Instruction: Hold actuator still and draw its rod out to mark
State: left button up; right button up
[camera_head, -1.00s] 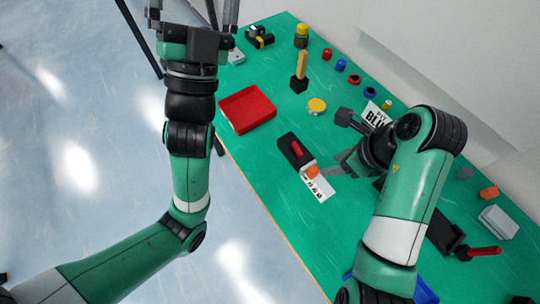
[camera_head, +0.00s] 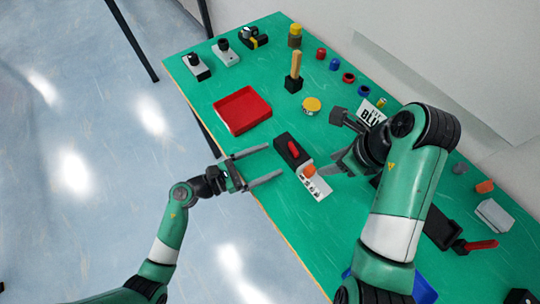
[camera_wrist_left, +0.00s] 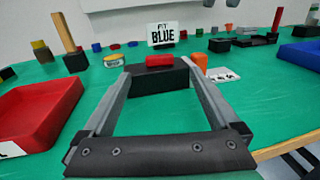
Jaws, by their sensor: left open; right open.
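The actuator (camera_head: 290,149) is a black block with a red piece on top, lying on the green table. An orange knob (camera_head: 309,171) is at its lower right end, by a white marked strip (camera_head: 316,187). My left gripper (camera_head: 274,161) is open, its fingers pointing at the block from the table's front edge. In the left wrist view the black block (camera_wrist_left: 160,80) appears between the open fingers, with the orange knob (camera_wrist_left: 201,60) to the right. My right gripper (camera_head: 331,146) is open, with one finger near the knob; its arm hides part of the table.
A red tray (camera_head: 243,110) is left of the actuator. A white sign reading BLUE (camera_head: 371,114) stands behind it. A wooden-handled tool (camera_head: 294,72), a yellow-lidded tin (camera_head: 311,105) and small coloured parts stand at the back. A blue bin (camera_head: 425,291) is at the lower right.

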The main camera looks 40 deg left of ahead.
aim_at(296, 148)
pick_arm(q)
jog(key=x, duration=1.1)
jog(key=shift+w+d+r, duration=0.1)
jog(key=shift+w+r, duration=0.05)
jog(key=shift+w, duration=0.15)
grip_shut()
dwell(1.2)
